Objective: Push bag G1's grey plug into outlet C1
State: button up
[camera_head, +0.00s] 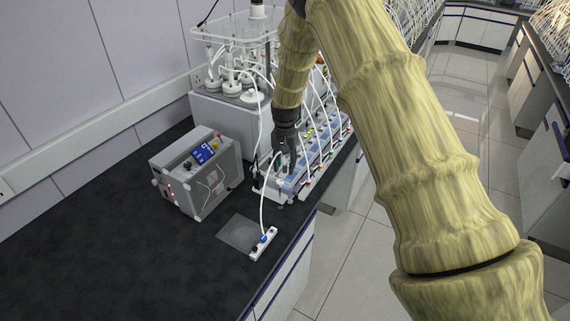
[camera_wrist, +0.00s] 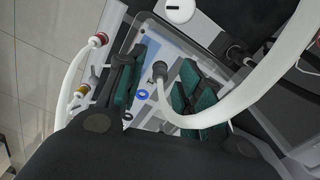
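My gripper (camera_head: 287,160) points down over the near end of the row of blue-topped units on the bench. In the wrist view its two green-padded fingers (camera_wrist: 155,88) stand apart. A dark grey plug (camera_wrist: 160,70) on a curved white tube (camera_wrist: 215,110) shows between the fingers, with gaps visible beside it, so it does not look gripped. A blue ring (camera_wrist: 141,95) lies just below the plug in that view. I cannot read the labels G1 or C1, and I cannot tell which opening is the outlet. In the head view the fingers largely hide the plug.
A grey control box (camera_head: 197,172) with a blue screen stands left of my gripper. A white block with a blue fitting (camera_head: 263,242) sits near the bench's front edge by a grey plate (camera_head: 240,232). White tubes loop nearby. The black bench (camera_head: 90,240) is clear at left.

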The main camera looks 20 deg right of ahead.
jog(key=shift+r, duration=0.1)
notch_tip(320, 180, up, 12)
dwell(0.5)
